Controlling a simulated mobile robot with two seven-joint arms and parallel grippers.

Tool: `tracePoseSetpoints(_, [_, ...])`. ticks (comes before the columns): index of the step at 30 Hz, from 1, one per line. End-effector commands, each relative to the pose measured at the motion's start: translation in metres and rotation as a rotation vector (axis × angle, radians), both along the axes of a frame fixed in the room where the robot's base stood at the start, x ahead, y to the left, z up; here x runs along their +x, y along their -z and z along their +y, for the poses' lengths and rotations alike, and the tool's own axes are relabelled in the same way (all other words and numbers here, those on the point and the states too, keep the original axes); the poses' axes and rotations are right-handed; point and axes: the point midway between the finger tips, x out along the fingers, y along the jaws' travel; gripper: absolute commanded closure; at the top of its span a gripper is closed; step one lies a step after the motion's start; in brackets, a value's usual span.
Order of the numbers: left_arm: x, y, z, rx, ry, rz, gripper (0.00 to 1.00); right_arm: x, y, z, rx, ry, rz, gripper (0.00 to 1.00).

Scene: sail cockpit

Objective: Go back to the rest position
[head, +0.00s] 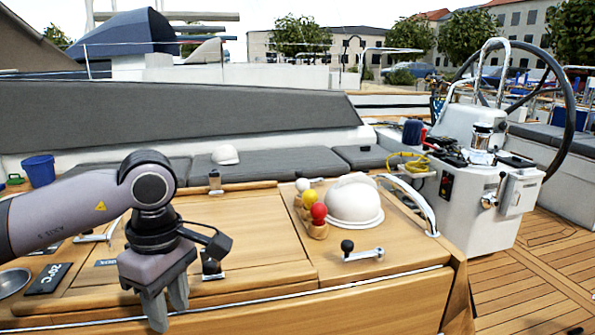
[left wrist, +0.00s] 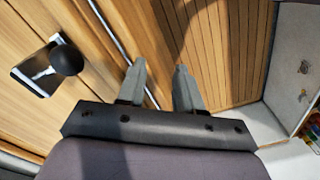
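My left gripper (head: 168,310) hangs fingers-down in the head view, at the near left edge of the wooden cockpit table (head: 258,262). In the left wrist view its two fingers (left wrist: 160,75) are apart with nothing between them. They are over the table edge, with slatted wood (left wrist: 222,50) beyond. A black-knobbed lever (left wrist: 66,60) on a metal plate lies to the left of the fingers, apart from them. My right gripper is in neither view.
On the table stand a white dome (head: 354,202), a rack with red (head: 318,211), yellow and white balls, and a crank handle (head: 362,252). A sign (head: 48,279) and a metal bowl (head: 12,282) lie left. The steering console (head: 480,190) stands right, beside open deck (head: 540,265).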

Motion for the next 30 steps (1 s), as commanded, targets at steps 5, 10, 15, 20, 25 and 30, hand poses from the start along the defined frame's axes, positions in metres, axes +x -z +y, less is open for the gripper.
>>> tracePoseSetpoints(5, [-0.039,0.036,-0.078,-0.329,-0.014,0.184,0.65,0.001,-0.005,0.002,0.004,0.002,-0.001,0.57])
tracePoseSetpoints(10, [-0.081,0.039,-0.148,-0.668,-0.119,0.414,0.65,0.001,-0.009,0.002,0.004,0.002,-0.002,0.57])
tracePoseSetpoints(15, [-0.108,0.018,-0.197,-0.983,-0.302,0.676,0.65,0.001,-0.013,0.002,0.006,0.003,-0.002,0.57])
tracePoseSetpoints(20, [-0.111,-0.011,-0.22,-1.243,-0.541,0.946,0.65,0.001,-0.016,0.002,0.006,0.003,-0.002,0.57])
tracePoseSetpoints(25, [-0.09,-0.032,-0.22,-1.473,-0.864,1.245,0.65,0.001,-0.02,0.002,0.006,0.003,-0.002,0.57])
tracePoseSetpoints(30, [-0.057,-0.026,-0.196,-1.644,-1.249,1.547,0.65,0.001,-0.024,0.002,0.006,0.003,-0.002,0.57])
